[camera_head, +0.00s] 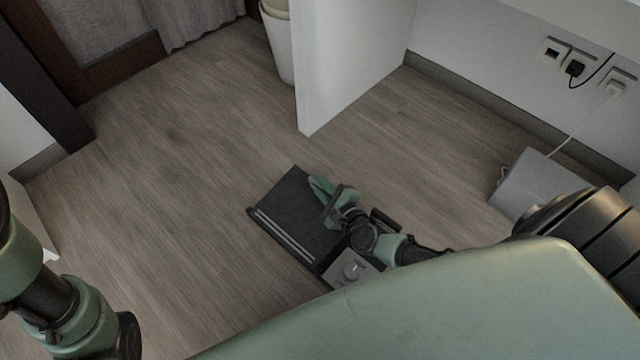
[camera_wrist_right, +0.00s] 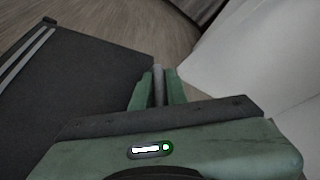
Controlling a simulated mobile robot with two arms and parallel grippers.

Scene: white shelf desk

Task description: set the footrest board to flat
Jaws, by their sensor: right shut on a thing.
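The footrest board (camera_head: 288,215) is a dark panel with two light stripes along its near left edge. It lies low over the floor in the middle of the head view, and I cannot tell its exact tilt. My right gripper (camera_head: 322,190) is at the board's right edge. In the right wrist view the board (camera_wrist_right: 85,85) fills the left, and my right gripper (camera_wrist_right: 158,88) is shut on a thin grey edge or bar beside it. My left gripper is out of view; only my left arm shows.
A white desk panel (camera_head: 345,65) stands behind the board, with a white bin (camera_head: 278,40) beyond it. A grey box (camera_head: 538,182) with a cable stands at the right, below wall sockets (camera_head: 575,65). The wooden floor left of the board is clear.

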